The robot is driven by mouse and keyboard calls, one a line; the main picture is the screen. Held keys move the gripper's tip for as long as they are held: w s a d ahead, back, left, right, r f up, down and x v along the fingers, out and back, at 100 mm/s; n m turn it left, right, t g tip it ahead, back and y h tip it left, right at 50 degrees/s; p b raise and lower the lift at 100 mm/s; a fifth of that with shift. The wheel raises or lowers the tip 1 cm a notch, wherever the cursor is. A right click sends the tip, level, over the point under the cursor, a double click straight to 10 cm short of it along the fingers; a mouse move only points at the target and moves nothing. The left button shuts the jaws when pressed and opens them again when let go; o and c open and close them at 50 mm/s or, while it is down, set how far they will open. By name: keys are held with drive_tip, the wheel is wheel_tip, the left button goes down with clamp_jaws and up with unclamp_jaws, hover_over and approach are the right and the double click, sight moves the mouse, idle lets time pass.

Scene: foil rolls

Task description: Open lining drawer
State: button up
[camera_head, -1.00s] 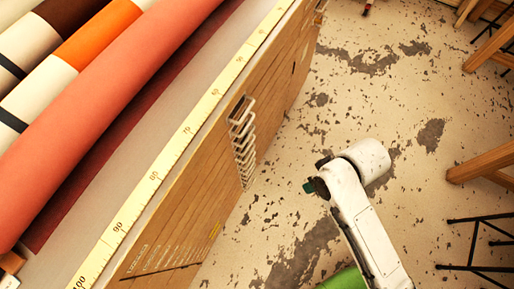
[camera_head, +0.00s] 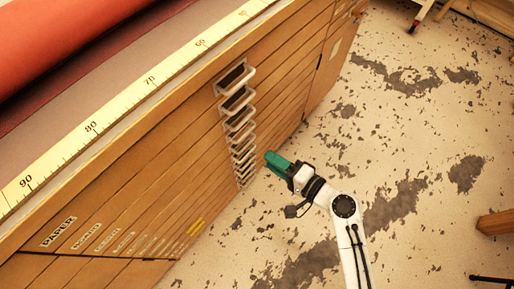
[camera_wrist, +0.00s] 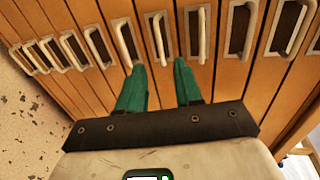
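A wooden drawer cabinet (camera_head: 170,150) has a stack of narrow drawers with a column of pale metal handles (camera_head: 238,120). Small labels (camera_head: 86,236) sit at the left of the drawer fronts. The top one reads PAPER; the lower ones are too small to read, so I cannot tell which drawer is the lining drawer. My gripper (camera_head: 278,163) has green fingers and is close to the lower handles, to their right. In the wrist view my gripper (camera_wrist: 160,67) is open and empty. One handle (camera_wrist: 160,38) lies just beyond and between its fingertips; contact is not visible.
A yellow measuring tape (camera_head: 150,82) runs along the cabinet's top edge, and a red roll (camera_head: 60,35) lies on top. The worn floor (camera_head: 330,220) right of the cabinet is mostly clear. A wooden leg (camera_head: 496,222) stands at the right edge.

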drive_tip(key=x, duration=0.8)
drive_tip(key=shift+w+a+b, duration=0.2)
drive_tip(key=shift+a+b, duration=0.15)
drive_tip(key=shift+f, duration=0.1)
clamp_jaws()
idle(0.9)
